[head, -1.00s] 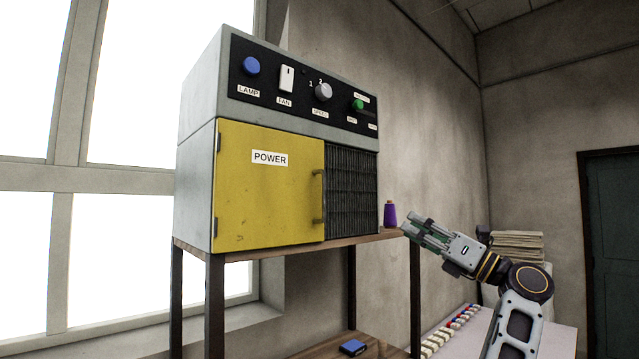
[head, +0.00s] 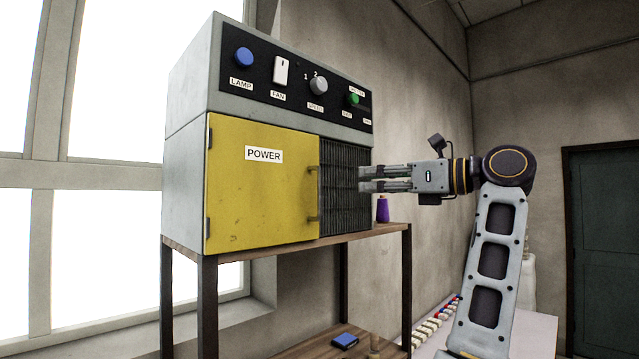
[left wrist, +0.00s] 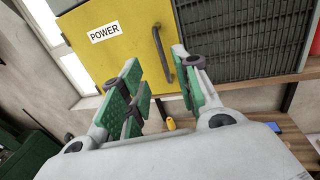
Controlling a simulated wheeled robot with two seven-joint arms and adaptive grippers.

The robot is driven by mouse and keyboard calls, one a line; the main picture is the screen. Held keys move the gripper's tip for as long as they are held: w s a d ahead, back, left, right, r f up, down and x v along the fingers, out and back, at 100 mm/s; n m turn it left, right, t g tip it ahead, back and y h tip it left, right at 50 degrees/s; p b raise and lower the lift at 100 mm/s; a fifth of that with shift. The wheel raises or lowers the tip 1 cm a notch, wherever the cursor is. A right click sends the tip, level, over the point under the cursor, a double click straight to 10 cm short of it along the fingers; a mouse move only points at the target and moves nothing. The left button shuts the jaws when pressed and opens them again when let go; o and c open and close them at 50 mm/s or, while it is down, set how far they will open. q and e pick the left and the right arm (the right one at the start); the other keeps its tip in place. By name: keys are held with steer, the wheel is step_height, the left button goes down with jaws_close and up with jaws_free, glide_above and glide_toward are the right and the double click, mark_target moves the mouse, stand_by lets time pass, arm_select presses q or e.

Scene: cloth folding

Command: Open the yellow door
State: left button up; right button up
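The yellow door (head: 262,190) is on the left front of a grey cabinet. It looks shut and has a POWER label. Its dark upright handle (head: 313,194) is at its right edge. My left gripper (head: 362,179) is right of the handle in the head view, in front of the grille, with its fingers pointing left. In the left wrist view the left gripper (left wrist: 160,88) is open and empty. The handle (left wrist: 163,56) shows between the fingers in that picture, apparently beyond the tips and not held. My right gripper is in neither view.
The grey cabinet (head: 187,177) has knobs and switches above the door and stands on a wooden shelf (head: 372,237). A black grille (head: 343,190) is right of the door. A blue object (head: 345,341) lies on the lower shelf.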

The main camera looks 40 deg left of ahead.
arm_select(q)
steer(key=shift+a, duration=0.1)
steer(key=p, duration=0.3)
glide_above(319, 213)
steer(key=shift+w+a, duration=0.15)
steer(key=shift+w, duration=0.15)
stand_by(0.5)
steer(key=c, duration=0.6)
jaws_close()
